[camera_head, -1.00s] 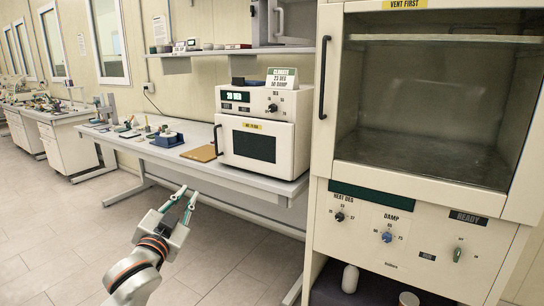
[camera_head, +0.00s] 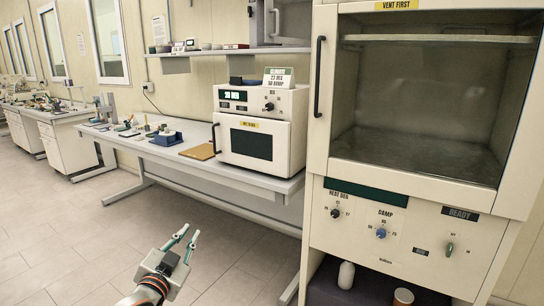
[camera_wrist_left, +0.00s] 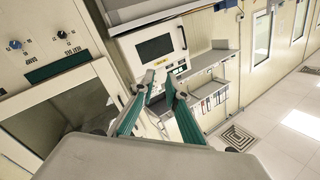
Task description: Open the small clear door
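A small white oven (camera_head: 286,108) stands on the bench. Its front door has a dark window (camera_head: 251,144) and a black upright handle (camera_head: 215,138) at its left edge; the door looks shut. A tall cabinet beside it has a large clear door (camera_head: 425,110) with a black handle (camera_head: 319,76) at the left; it looks shut. My left gripper (camera_head: 190,232) is open and empty, low in front of the bench and apart from both doors. In the tilted left wrist view, its fingers (camera_wrist_left: 159,88) are spread, with the oven (camera_wrist_left: 152,48) beyond them. My right gripper is not in view.
A brown board (camera_head: 198,152) and a blue tray (camera_head: 167,139) lie on the bench left of the oven. The cabinet's lower panel (camera_head: 400,232) has knobs and a green switch. A shelf (camera_head: 240,50) hangs above the bench. The floor (camera_head: 90,240) at the left is clear.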

